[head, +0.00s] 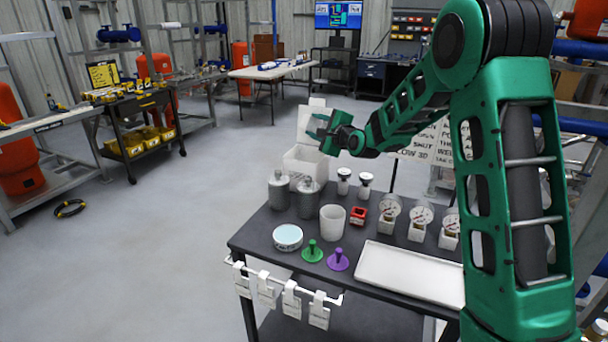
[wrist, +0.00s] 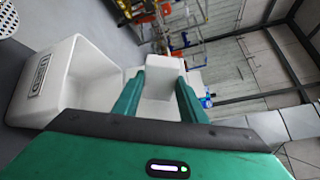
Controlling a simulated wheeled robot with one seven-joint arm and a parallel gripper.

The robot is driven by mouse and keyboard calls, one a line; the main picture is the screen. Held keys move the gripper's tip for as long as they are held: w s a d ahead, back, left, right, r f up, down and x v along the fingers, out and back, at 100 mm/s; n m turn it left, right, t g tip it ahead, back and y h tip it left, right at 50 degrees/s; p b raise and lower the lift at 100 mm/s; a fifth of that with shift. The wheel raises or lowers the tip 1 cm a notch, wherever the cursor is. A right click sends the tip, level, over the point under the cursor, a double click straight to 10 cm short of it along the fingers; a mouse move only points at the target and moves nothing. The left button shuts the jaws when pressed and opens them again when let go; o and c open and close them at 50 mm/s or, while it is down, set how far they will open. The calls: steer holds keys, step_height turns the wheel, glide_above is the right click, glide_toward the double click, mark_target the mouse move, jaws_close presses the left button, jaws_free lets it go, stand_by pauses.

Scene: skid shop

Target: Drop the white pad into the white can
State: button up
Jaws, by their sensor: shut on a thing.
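My gripper (head: 317,127) is stretched out over the far left corner of the dark table, above the white can. In the wrist view, its two green fingers (wrist: 160,88) are shut on a small white block, the white pad (wrist: 164,64). The pad cannot be made out clearly in the head view. The white can (head: 305,161) is a box-like bin with a raised back, behind the grey canisters. In the wrist view, the can (wrist: 72,85) lies at the left with a dark-framed label.
The dark table (head: 262,232) holds two grey canisters (head: 308,200), a white cup (head: 333,219), a round dish (head: 288,236), green and purple knobbed pieces, several gauges and a white tray (head: 410,273). Open floor lies to the left.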

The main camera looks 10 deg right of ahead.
steer(key=shift+s+f, duration=0.1)
steer(key=shift+f, duration=2.05)
steer(key=o, duration=1.3)
steer(key=v, duration=1)
steer(key=shift+s+d, duration=0.1)
steer(key=shift+s, duration=0.3)
